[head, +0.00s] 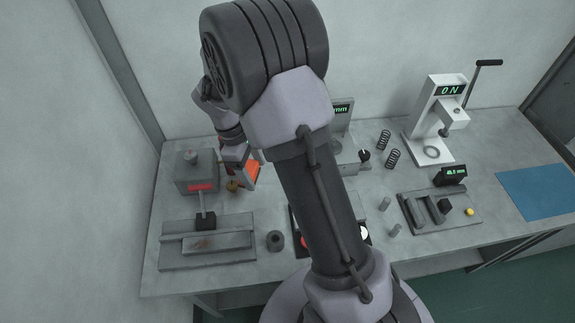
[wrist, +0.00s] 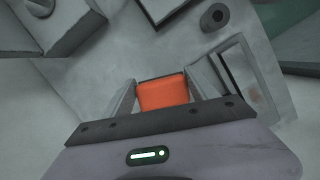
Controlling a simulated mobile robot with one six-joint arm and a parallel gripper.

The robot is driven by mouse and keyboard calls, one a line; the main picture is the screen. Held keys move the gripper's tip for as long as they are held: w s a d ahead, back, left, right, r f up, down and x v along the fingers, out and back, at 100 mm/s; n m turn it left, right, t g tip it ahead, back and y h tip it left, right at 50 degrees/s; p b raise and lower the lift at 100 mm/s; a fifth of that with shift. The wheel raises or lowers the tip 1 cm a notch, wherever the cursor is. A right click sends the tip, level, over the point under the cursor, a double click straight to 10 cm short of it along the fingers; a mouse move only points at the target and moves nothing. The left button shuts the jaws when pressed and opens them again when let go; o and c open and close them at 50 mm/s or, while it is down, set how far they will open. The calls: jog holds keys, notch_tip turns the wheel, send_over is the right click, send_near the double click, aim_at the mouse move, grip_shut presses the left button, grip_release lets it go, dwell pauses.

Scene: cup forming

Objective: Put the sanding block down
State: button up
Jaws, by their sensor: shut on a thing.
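The sanding block, an orange block (wrist: 163,93), sits between the two fingers of my gripper (wrist: 161,88) in the wrist view. The fingers are shut on its sides. In the head view my gripper (head: 241,168) hangs over the left part of the bench, with the orange of the block (head: 246,174) showing below it. It is near a grey box with a red display (head: 197,174). I cannot tell whether the block's underside touches the bench; the fingers and arm hide part of it.
The grey bench (head: 160,280) carries a flat grey fixture with an upright handle (head: 207,242) and a dark ring (head: 276,240) in front. A white press (head: 437,118), springs (head: 391,158) and a blue mat (head: 541,192) are at the right. My arm hides the middle.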

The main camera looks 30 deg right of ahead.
jog(key=w+d+n+t+p, duration=0.2)
jog(key=w+d+n+t, duration=0.35)
jog(key=n, duration=1.15)
jog(key=shift+n+g+h, duration=0.3)
jog(key=shift+g, duration=0.45)
jog(key=b+x, duration=0.2)
jog(key=x, duration=0.1)
jog(key=b+x, duration=0.2)
jog(key=x, duration=0.1)
jog(key=s+b+x, duration=0.1)
jog(key=x, duration=0.3)
jog(key=shift+a+f+b, duration=0.25)
jog(key=shift+b, duration=0.15)
jog(key=shift+r, duration=0.15)
jog(key=o, duration=1.9)
